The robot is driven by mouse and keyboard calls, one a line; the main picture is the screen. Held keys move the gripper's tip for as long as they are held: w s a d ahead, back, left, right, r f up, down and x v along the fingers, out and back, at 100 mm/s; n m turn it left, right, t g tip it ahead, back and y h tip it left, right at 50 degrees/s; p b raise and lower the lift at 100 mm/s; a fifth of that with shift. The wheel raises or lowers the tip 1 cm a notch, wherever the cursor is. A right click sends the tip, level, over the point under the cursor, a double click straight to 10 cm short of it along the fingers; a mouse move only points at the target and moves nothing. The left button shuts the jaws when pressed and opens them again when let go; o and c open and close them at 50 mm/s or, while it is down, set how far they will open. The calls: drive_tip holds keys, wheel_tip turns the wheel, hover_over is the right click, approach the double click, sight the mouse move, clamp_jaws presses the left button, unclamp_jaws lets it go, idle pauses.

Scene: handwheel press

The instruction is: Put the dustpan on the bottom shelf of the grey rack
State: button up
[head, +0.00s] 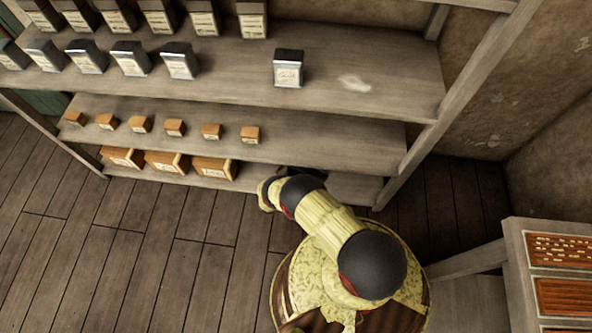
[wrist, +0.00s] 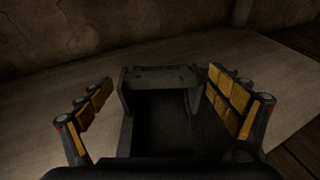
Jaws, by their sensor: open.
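The rack (head: 330,93) is a weathered grey-brown wooden unit with several shelves, in the head view. Its bottom shelf (head: 352,188) is lowest, close to the floor. In the wrist view the dustpan (wrist: 158,78), a dark, hollow, box-like thing, rests on the pale shelf board (wrist: 60,105). My gripper (wrist: 160,74) is open, with one yellow-padded finger on each side of the dustpan and a visible gap on both sides. In the head view my arm reaches down to the bottom shelf, right of its boxes; the shelf above and my arm hide most of the gripper and dustpan.
Several orange-brown boxes (head: 166,162) stand on the bottom shelf's left part. Small boxes (head: 174,127) line the shelf above, and dark tins (head: 288,68) stand higher up. A unit with trays (head: 562,250) stands at the right. The plank floor (head: 120,240) at left is clear.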

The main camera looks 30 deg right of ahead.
drive_tip(key=v, duration=1.1)
drive_tip(key=shift+s+a+r, duration=0.15)
drive_tip(key=shift+a+r, duration=0.05)
drive_tip(key=shift+a, duration=0.15)
drive_tip(key=shift+f, duration=0.1)
